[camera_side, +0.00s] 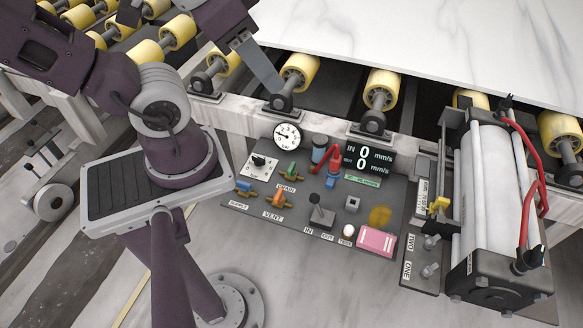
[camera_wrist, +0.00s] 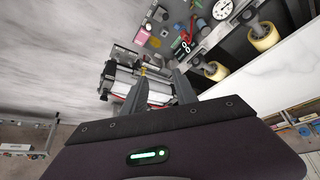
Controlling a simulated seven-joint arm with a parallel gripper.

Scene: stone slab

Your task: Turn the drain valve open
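The drain valve (camera_side: 289,171) has a small green handle over an orange body, above the DRAIN label on the grey control panel in the side view. The handle looks angled, but its exact setting is too small to tell. My gripper (camera_side: 264,70) is at the upper left, by the rollers and the slab's edge, well away from the valve. Only one finger shows clearly there. In the wrist view my gripper (camera_wrist: 159,75) has its two fingers apart with nothing held between them. The panel (camera_wrist: 178,22) lies beyond the fingertips at the top, its valves too small to tell apart.
A blue-and-orange supply valve (camera_side: 244,187) and an orange vent valve (camera_side: 278,200) sit close to the drain valve. A gauge (camera_side: 287,136), red fitting (camera_side: 329,161), black lever (camera_side: 320,215) and display (camera_side: 369,161) crowd the panel. A large cylinder (camera_side: 490,190) stands right.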

